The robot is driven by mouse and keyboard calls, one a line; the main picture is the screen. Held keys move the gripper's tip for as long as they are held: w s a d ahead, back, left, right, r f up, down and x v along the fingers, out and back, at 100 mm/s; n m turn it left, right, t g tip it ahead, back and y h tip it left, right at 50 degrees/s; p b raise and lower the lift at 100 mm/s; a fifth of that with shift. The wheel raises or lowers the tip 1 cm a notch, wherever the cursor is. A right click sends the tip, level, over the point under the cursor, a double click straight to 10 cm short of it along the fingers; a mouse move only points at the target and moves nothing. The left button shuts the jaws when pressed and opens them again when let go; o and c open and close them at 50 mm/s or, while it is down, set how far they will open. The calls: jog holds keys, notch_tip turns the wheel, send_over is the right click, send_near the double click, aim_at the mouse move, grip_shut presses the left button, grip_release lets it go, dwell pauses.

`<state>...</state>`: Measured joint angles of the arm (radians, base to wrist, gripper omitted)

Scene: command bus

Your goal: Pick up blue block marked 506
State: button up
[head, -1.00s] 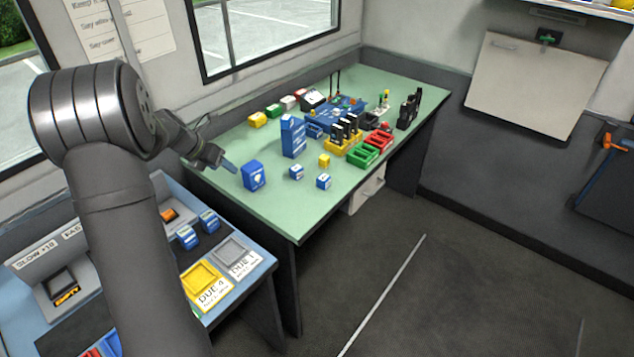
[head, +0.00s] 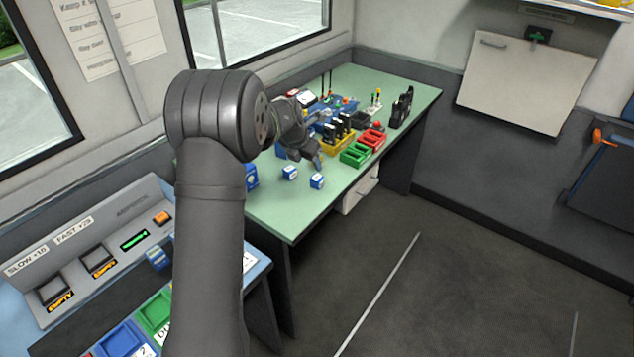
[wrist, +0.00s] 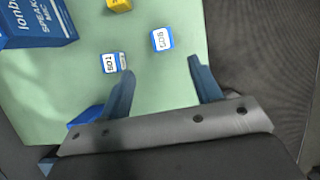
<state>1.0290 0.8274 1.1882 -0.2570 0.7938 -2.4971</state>
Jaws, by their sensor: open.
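The blue block with a white label that appears to read 506 (wrist: 162,39) lies on the green table, ahead of and between my fingertips in the wrist view. In the head view it seems to be the right one of two small blocks (head: 317,182). A similar block marked 501 (wrist: 112,63) sits to its left, close by my left fingertip in the picture. It also shows in the head view (head: 290,173). My gripper (wrist: 162,66) is open and empty above the table. In the head view my gripper (head: 317,161) hangs just behind the two blocks.
A yellow block (wrist: 118,3) and a large blue speaker-mic box (wrist: 38,22) stand beyond. Green (head: 355,154) and red (head: 372,138) trays stand to the right on the green table (head: 290,215). The table's front is clear.

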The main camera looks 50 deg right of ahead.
aim_at(317, 177)
jog(key=x, duration=0.6)
jog(key=shift+x, duration=2.65)
jog(key=shift+s+d+r, duration=0.1)
jog(key=shift+s+d, duration=0.1)
jog(key=shift+c, duration=0.2)
jog(key=c, duration=1)
